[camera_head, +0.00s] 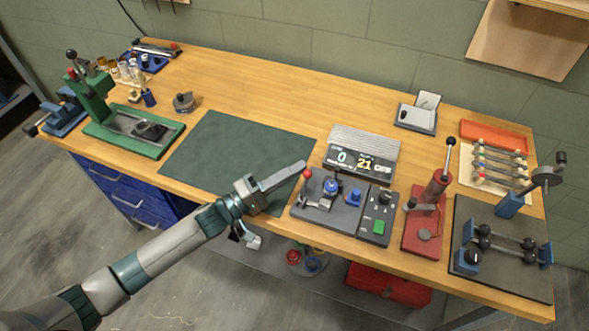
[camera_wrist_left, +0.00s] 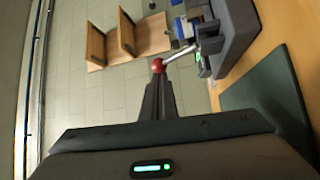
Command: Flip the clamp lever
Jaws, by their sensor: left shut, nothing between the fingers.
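The clamp lever has a red ball knob (camera_head: 307,174) and stands on the left part of a dark grey fixture (camera_head: 343,221) near the table's front edge. In the left wrist view the red knob (camera_wrist_left: 158,65) shows right at the fingertips, with its metal rod (camera_wrist_left: 181,54) running up and right to the fixture. My left gripper (camera_head: 300,167) is shut and empty, its fingertips beside the knob. I cannot tell whether they touch it. The lever's lower end is hard to make out. My right gripper is in neither view.
A display box (camera_head: 362,153) stands behind the fixture, and a red press (camera_head: 424,222) is to its right. A dark green mat (camera_head: 225,150) lies flat and clear to the left. A green press (camera_head: 105,128) stands at the far left.

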